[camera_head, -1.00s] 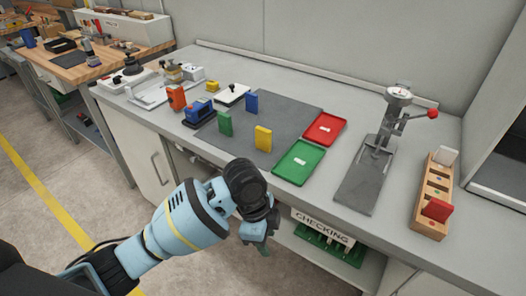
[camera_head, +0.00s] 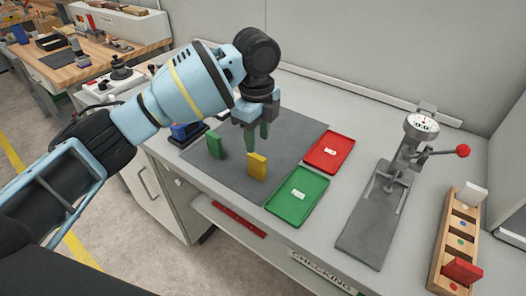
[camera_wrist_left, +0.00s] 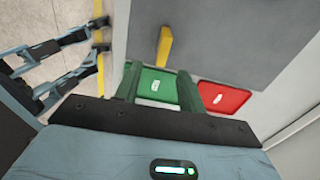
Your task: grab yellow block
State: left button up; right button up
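The yellow block (camera_head: 257,167) stands upright on the dark grey mat (camera_head: 232,172), left of the green tray. It also shows in the wrist view (camera_wrist_left: 165,46), above and between the green fingertips in the picture. My left gripper (camera_head: 257,135) is above the mat, just above and behind the block in the head view. Its two green fingers are apart with nothing between them, as the wrist view (camera_wrist_left: 160,88) shows. The gripper is not touching the block. My right gripper is not in view.
A green block (camera_head: 214,146) stands left of the yellow block. A green tray (camera_head: 312,205) and a red tray (camera_head: 344,150) lie to the right. A press with a dial (camera_head: 390,190) and a wooden rack (camera_head: 452,245) stand farther right. My left arm covers the bench's back left.

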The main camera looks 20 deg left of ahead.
aim_at(256, 156)
pick_arm(q)
jog(key=shift+w, duration=0.3)
jog(key=shift+s+f, duration=0.2)
jog(key=shift+s, duration=0.1)
jog(key=shift+s+f, duration=0.1)
jog(key=shift+f, duration=0.75)
jog(key=shift+w+f, duration=0.2)
jog(key=shift+f, duration=0.05)
jog(key=shift+a+f, duration=0.1)
jog(key=shift+f, duration=0.15)
jog(key=f, duration=0.4)
jog(key=shift+w+a+f, duration=0.2)
jog(key=shift+f, duration=0.05)
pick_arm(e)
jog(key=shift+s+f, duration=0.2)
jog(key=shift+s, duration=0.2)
